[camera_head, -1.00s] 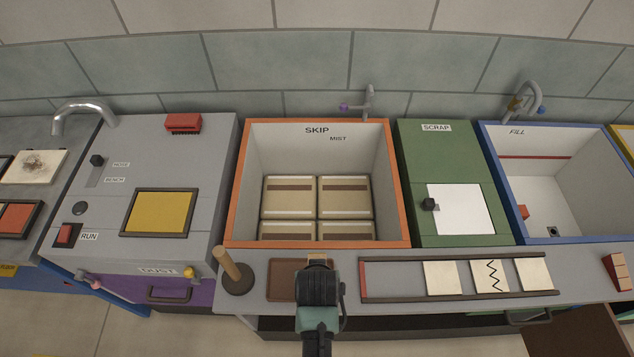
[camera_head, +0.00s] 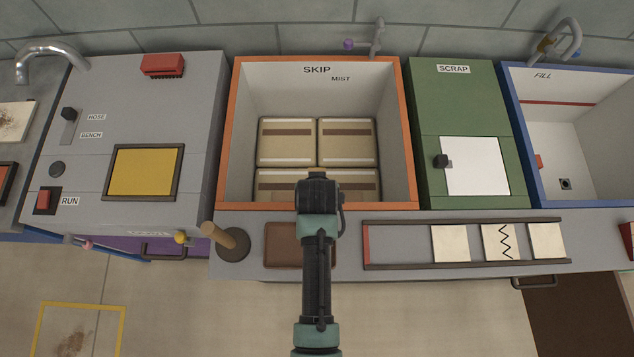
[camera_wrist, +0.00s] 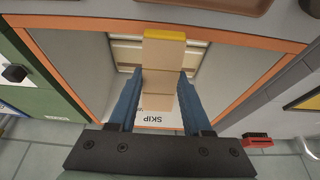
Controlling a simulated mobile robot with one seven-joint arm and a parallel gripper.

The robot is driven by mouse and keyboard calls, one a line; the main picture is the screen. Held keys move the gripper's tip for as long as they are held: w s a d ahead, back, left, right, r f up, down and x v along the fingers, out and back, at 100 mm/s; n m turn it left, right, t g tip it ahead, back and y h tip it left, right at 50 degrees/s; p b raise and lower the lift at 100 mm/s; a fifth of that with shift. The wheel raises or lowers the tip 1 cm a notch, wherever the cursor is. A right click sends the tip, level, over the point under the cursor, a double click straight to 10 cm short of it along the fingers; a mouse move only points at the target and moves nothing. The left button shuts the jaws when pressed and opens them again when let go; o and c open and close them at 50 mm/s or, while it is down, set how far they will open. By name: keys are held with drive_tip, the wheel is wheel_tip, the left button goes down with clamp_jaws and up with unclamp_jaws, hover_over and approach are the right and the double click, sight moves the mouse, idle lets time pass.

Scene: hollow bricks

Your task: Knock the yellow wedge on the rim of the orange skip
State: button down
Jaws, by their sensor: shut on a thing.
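In the wrist view, my gripper (camera_wrist: 158,78) has its blue fingers shut on the yellow wedge (camera_wrist: 165,36), a tan piece with a bright yellow end. The yellow end overlaps the near rim in the picture; I cannot tell whether they touch. The orange skip (camera_head: 409,160) is an open bin with an orange rim and pale inner walls; its rim also crosses the wrist view (camera_wrist: 258,42).
Several tan boxes (camera_head: 287,140) lie in the skip. A wooden-handled tool (camera_head: 225,238), a brown tray (camera_head: 282,246) and a rack with pale tiles (camera_head: 450,243) are on the front ledge. A green scrap cabinet (camera_head: 455,100) stands right, a grey machine (camera_head: 150,95) left.

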drive_tip(key=shift+f+b, duration=0.5)
drive_tip(key=shift+f, duration=0.35)
wheel_tip(320, 180, down, 6)
drive_tip(key=b, duration=0.4)
drive_tip(key=shift+b, duration=0.3)
wheel_tip(320, 180, up, 6)
drive_tip(key=p, duration=0.6)
drive_tip(key=shift+r, duration=0.2)
drive_tip(key=shift+f, duration=0.1)
